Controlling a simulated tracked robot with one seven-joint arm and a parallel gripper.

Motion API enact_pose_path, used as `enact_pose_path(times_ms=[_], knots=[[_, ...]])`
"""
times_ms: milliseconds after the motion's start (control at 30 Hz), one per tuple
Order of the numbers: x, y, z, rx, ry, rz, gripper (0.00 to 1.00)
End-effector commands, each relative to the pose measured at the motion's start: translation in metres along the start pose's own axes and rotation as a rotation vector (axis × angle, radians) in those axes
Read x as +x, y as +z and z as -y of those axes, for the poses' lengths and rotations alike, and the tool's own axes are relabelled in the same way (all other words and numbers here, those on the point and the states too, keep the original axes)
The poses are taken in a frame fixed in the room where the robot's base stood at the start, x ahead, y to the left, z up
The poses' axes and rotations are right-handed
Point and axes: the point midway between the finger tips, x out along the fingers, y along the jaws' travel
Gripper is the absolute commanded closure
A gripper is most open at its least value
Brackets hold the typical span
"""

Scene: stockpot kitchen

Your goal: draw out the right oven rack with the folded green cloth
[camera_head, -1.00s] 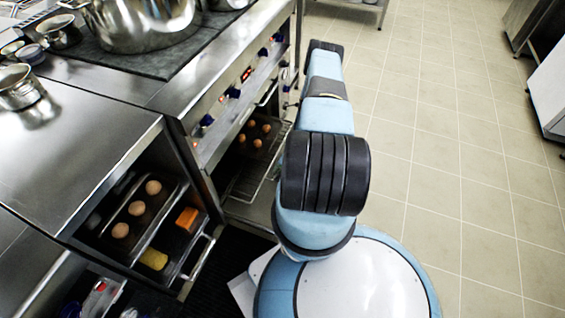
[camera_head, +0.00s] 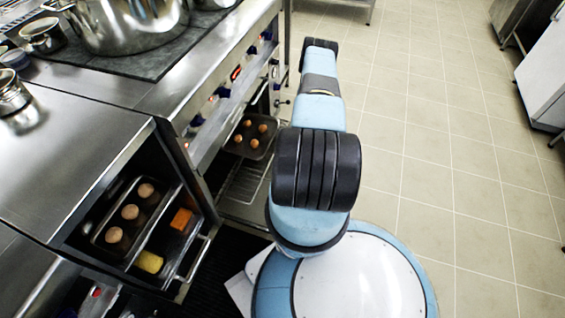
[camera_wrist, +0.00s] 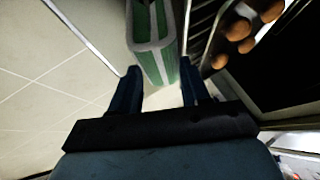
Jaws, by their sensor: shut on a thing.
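The right oven rack (camera_head: 243,184) is a wire shelf at the oven front, partly outside the opening. A dark tray (camera_head: 265,152) with several round brown items sits on it, also showing at the upper right of the wrist view (camera_wrist: 208,57). The folded green cloth (camera_wrist: 152,45), with pale stripes, is in the wrist view between and just beyond the fingertips. My gripper (camera_wrist: 158,78) is shut on the cloth, beside the rack and tray. In the head view my arm hides the cloth and the fingers.
A left compartment holds a tray with three round items, an orange block (camera_head: 181,218) and a yellow piece (camera_head: 149,262). Its front bar handle (camera_head: 197,257) sticks out. Large pots (camera_head: 125,25) stand on the stove above. The tiled floor (camera_head: 440,130) on the right is open.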

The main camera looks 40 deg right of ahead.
Motion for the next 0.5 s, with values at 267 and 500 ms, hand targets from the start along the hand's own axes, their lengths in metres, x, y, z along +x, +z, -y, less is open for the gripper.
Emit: enact_pose_path(times_ms=[267, 500], knots=[[-0.006, -0.004, -0.016, 0.0, 0.002, -0.001, 1.0], [-0.011, -0.006, -0.028, 0.0, 0.001, -0.001, 1.0]])
